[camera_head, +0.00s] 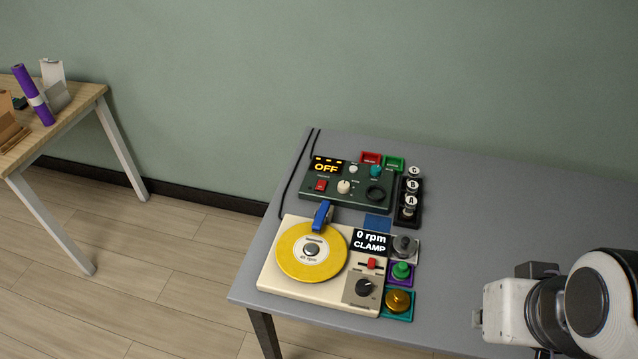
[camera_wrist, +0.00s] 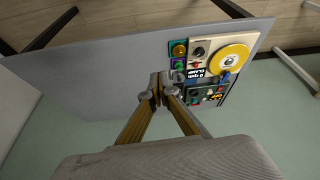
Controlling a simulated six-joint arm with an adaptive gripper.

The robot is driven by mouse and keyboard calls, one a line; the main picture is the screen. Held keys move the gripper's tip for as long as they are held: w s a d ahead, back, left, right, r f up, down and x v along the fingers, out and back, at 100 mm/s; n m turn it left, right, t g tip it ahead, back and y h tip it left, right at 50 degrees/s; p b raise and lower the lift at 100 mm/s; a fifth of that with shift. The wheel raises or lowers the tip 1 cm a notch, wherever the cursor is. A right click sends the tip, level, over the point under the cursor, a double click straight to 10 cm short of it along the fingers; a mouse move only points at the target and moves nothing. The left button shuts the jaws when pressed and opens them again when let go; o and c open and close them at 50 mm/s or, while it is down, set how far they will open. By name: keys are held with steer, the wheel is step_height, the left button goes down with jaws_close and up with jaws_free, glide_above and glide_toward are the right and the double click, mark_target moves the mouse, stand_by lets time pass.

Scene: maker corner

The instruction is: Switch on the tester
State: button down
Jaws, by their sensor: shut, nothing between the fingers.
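The tester (camera_head: 345,201) is a dark green box at the back of the grey table. Its display (camera_head: 326,167) reads OFF in yellow. A red switch (camera_head: 321,185) sits on its front left, with a cream knob (camera_head: 344,187), a teal knob (camera_head: 376,171) and a dark round part beside it. In the wrist view the tester (camera_wrist: 208,97) appears small and upside down, beyond the fingers. My gripper (camera_wrist: 163,88) is shut and empty, above the table and well apart from the tester. In the head view the arm's end is at the lower right, and its fingers cannot be made out.
A cream turntable unit (camera_head: 270,281) with a yellow disc (camera_head: 291,262) stands in front of the tester; its display reads 0 rpm CLAMP. Knobs on coloured bases and a black rack (camera_head: 407,222) of lettered pieces line the right. The table's right part (camera_head: 500,220) is clear.

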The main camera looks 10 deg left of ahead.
steer(key=w+a+f, duration=0.6)
steer(key=w+a, duration=0.4)
steer(key=w, duration=0.1)
steer(key=w+a+f+n+t+h, duration=0.1)
steer(key=w+a+f, duration=0.4)
steer(key=w+a, duration=0.5)
steer(key=w+a+f+n, duration=0.1)
steer(key=w+a+f, duration=0.5)
steer(key=w+a, duration=0.5)
steer(key=shift+w+a+f+t, duration=0.1)
steer(key=shift+w+f+t, duration=0.1)
steer(key=shift+w, duration=0.35)
steer(key=shift+w+f+t, duration=0.1)
steer(key=shift+w+t, duration=0.1)
steer(key=shift+w, duration=0.3)
steer(key=w+a+r+m+t, duration=0.1)
steer(key=w+a+r+m, duration=0.1)
steer(key=w+a+r, duration=0.1)
steer(key=shift+w+r+m+y, duration=0.2)
steer(key=shift+w+m+y, duration=0.1)
steer(key=shift+w+m, duration=0.15)
steer(key=shift+f, duration=0.1)
